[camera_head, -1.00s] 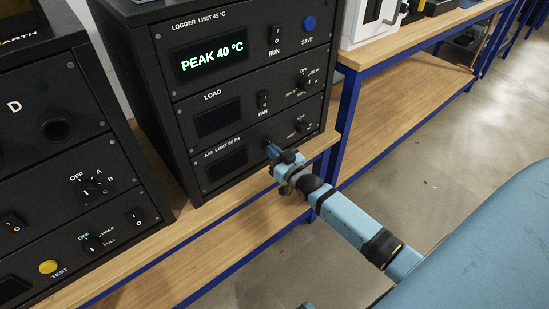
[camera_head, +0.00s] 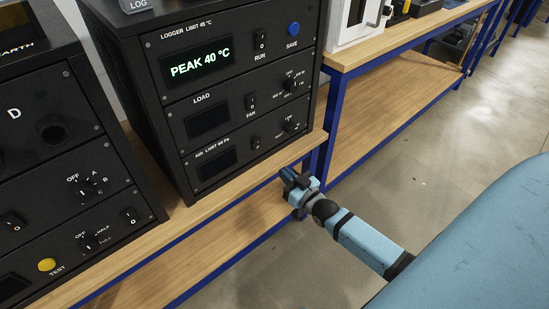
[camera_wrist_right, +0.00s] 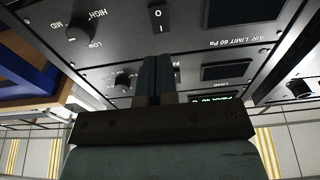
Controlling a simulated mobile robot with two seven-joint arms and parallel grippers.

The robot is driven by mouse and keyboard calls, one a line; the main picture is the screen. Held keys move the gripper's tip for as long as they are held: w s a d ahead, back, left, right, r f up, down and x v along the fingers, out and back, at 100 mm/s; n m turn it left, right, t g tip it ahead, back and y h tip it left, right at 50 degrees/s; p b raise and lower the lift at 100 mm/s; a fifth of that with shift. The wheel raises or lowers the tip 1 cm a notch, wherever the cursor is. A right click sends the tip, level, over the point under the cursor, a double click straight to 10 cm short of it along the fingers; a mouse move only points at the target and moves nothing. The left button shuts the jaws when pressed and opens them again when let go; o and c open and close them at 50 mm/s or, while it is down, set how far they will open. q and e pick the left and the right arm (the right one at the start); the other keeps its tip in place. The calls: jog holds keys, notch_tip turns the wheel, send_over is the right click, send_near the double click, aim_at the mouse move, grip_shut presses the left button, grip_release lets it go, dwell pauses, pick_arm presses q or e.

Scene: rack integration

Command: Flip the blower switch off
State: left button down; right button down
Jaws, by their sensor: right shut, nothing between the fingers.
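The black rack (camera_head: 268,83) on the wooden bench has a bottom AIR LIMIT panel with a small black rocker switch (camera_head: 255,142). A rocker also shows at the top of the right wrist view (camera_wrist_right: 157,15), with O and I marks beside it. I cannot tell which side is pressed. No blower label is readable. My right gripper (camera_head: 286,175) is shut and empty, in front of and below the panel near the bench edge, apart from the switch. Its closed blue fingers (camera_wrist_right: 157,75) point toward the panel in the wrist view. My left gripper is out of view.
The FAN switch (camera_head: 251,101) and RUN switch (camera_head: 260,39) sit above. A rotary knob (camera_head: 290,125) is right of the AIR switch. Another black unit (camera_head: 80,150) stands left. The display (camera_head: 200,68) reads PEAK 40 °C. The floor at right is clear.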

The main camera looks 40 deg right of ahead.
jog(key=shift+s+d, duration=0.1)
jog(key=shift+s, duration=1.15)
